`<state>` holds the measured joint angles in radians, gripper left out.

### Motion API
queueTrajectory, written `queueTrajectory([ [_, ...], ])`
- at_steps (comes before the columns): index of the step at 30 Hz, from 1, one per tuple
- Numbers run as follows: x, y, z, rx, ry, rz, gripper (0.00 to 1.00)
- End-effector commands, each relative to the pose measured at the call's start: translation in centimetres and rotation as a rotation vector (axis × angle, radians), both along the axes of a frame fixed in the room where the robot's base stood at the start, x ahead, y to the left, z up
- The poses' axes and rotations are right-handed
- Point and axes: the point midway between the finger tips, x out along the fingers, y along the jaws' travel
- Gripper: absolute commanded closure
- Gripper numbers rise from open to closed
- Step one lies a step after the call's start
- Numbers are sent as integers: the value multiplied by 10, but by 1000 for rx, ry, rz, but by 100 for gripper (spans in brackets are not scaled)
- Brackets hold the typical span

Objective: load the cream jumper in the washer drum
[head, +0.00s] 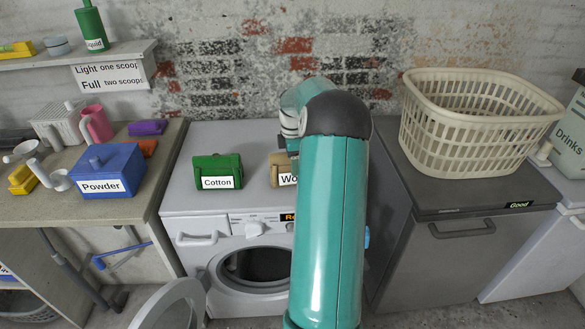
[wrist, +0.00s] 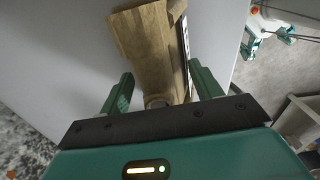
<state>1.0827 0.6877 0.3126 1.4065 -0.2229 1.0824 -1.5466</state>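The washer (head: 215,228) stands front centre in the head view, with its round door (head: 172,308) swung open to the left. Its drum opening (head: 258,265) looks dark, partly hidden by my arm. I see no cream jumper in either view. My gripper (wrist: 162,72) is open in the wrist view, its green fingers on either side of a tan wood-like box (wrist: 148,40), with small gaps seeming to show. This box, labelled "Wo…" (head: 278,168), sits on the washer top. My arm hides my gripper in the head view.
A green "Cotton" box (head: 217,167) stands left of the tan box. A cream laundry basket (head: 470,125) sits on the grey machine (head: 440,260) at right; its inside looks empty. A blue "Powder" box (head: 108,170) and scoops crowd the left bench (head: 60,208).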

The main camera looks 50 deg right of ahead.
Motion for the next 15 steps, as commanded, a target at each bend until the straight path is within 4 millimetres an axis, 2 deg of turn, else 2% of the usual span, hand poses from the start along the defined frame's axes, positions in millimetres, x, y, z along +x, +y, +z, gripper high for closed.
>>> queueTrajectory([
  [1, 0, 0, 0, 0, 0, 0, 47],
  [6, 0, 0, 0, 0, 0, 0, 80],
  [9, 0, 0, 1, -1, -1, 0, 96],
  [15, 0, 0, 1, -1, -1, 0, 97],
])
